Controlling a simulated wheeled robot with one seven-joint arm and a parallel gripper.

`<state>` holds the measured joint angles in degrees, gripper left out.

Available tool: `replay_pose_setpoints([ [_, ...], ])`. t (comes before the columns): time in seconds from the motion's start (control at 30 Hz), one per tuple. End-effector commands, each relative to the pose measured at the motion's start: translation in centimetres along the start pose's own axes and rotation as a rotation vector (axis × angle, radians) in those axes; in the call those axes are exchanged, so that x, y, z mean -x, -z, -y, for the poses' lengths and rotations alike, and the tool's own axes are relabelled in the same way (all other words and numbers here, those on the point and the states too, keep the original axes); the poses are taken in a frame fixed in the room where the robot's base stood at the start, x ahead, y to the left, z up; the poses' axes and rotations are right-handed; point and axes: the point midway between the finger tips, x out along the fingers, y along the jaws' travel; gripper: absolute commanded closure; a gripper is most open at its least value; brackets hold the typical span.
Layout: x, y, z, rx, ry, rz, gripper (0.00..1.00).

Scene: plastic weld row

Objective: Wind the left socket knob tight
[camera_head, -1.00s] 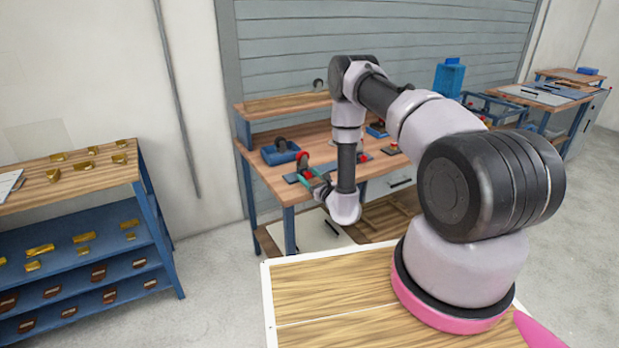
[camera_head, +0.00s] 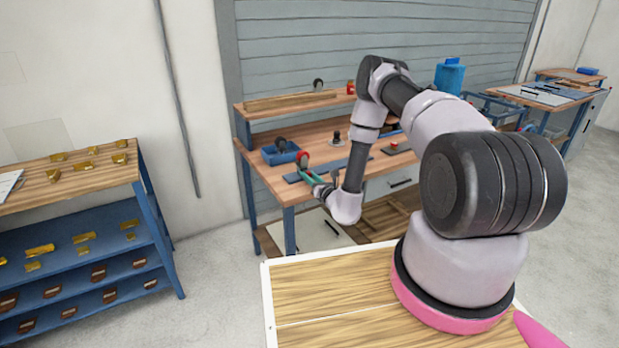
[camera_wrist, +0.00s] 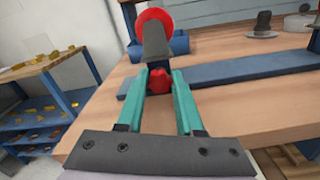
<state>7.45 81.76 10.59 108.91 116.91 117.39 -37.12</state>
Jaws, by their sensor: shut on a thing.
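A small red knob (camera_wrist: 159,81) sits between the fingertips of my gripper (camera_wrist: 158,80) in the wrist view, and the teal fingers are shut on it. Just behind it stand a dark grey tapered piece (camera_wrist: 155,43) and a round red disc (camera_wrist: 155,14). In the head view my gripper (camera_head: 314,180) is at the front left of the workbench, just below the red disc (camera_head: 303,157). How far the knob is turned cannot be told.
A dark blue bar (camera_wrist: 250,67) lies along the bench (camera_wrist: 230,106) to the right of the fingers. A blue tray (camera_head: 281,156) sits behind on the left. A grey conical piece (camera_head: 336,138) stands farther back. Shelving (camera_head: 75,240) stands at far left.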

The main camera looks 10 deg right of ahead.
Motion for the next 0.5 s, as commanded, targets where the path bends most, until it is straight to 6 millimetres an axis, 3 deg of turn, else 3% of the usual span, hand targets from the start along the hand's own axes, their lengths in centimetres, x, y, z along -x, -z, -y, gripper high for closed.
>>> replay_pose_setpoints([
  [0.2,0.01,0.04,-0.05,0.001,-0.001,-0.001,1.0],
  [0.23,0.01,0.04,-0.05,0.001,-0.001,-0.001,0.57],
  [0.3,0.01,0.04,-0.04,0.002,-0.001,-0.001,0.34],
  [0.5,0.01,0.03,-0.04,0.002,-0.001,-0.001,0.34],
])
